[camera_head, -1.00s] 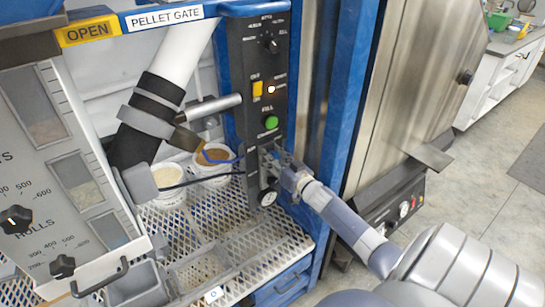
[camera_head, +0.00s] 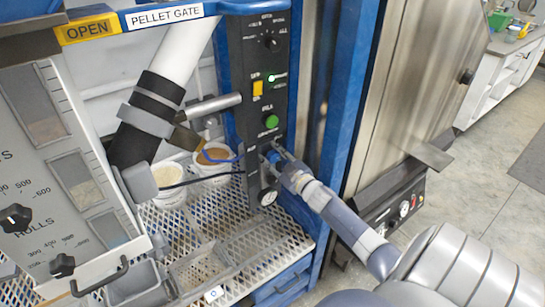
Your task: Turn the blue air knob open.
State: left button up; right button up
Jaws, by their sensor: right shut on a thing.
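The black control panel (camera_head: 264,50) stands upright on the blue frame of the hopper. The blue air knob (camera_head: 270,157) is low on this panel, above a small round gauge (camera_head: 268,197), and is partly hidden by my right gripper. My right gripper (camera_head: 272,158) reaches in from the lower right and is shut on the blue knob, with its fingers at either side of it. My left gripper is not in view.
Above the knob are a green button (camera_head: 271,121), a yellow switch (camera_head: 257,88) and a black selector (camera_head: 270,41). Two white tubs (camera_head: 211,164) stand left of the panel on a mesh shelf. A steel cabinet (camera_head: 410,100) is close on the right.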

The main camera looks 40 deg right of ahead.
jog(key=n+b, duration=0.1)
jog(key=n, duration=0.3)
jog(key=shift+n, duration=0.3)
jog(key=n+b, duration=0.1)
jog(key=n, duration=0.4)
jog(key=shift+f, duration=0.1)
jog(key=shift+n, duration=0.3)
jog(key=o, duration=1.1)
jog(key=s, duration=0.4)
jog(key=s+a, duration=0.1)
jog(key=s, duration=0.7)
jog(key=shift+a, duration=0.2)
